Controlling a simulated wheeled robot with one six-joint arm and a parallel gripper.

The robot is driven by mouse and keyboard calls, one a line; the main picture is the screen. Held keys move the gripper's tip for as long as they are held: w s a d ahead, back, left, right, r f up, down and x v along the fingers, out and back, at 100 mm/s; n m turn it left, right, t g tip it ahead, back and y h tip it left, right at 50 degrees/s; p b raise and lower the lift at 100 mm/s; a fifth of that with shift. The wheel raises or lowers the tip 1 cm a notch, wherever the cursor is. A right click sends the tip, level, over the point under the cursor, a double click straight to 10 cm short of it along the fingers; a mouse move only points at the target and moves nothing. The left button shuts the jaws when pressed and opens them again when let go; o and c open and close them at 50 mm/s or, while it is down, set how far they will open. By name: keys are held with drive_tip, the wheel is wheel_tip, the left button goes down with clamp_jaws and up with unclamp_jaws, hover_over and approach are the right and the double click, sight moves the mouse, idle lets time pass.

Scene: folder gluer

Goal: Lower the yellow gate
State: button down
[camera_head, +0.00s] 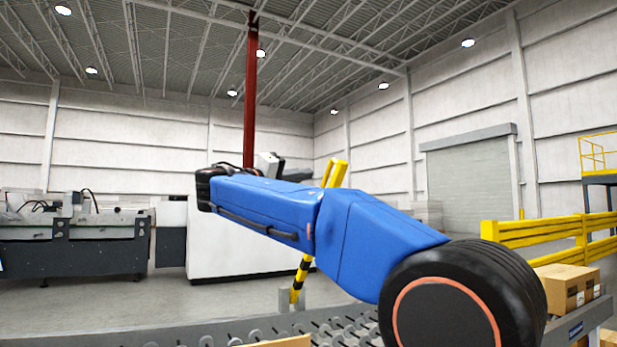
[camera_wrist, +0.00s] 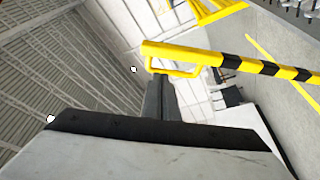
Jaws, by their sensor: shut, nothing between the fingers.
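The yellow gate (camera_head: 301,270) stands raised, steeply upright and leaning a little, in the head view. Its lower part has black bands, and my blue arm hides its middle. Its yellow upper end (camera_head: 336,174) shows above the arm. In the wrist view the gate (camera_wrist: 205,57) runs across the upper right, with a yellow loop handle (camera_wrist: 172,71) at its left end. My gripper (camera_wrist: 159,82) is shut and empty; its dark fingers point toward the handle and appear close below it in the picture. I cannot tell whether they touch. In the head view my gripper (camera_head: 281,168) is partly hidden.
A roller conveyor (camera_head: 345,328) runs along the front, with cardboard boxes (camera_head: 563,286) at right. Yellow guard rails (camera_head: 535,233) stand behind them. A white machine cabinet (camera_head: 235,240) and grey machinery (camera_head: 85,245) stand at left. Open floor lies between them and the conveyor.

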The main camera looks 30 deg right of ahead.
drive_tip(key=x, duration=0.8)
drive_tip(key=shift+d, duration=0.35)
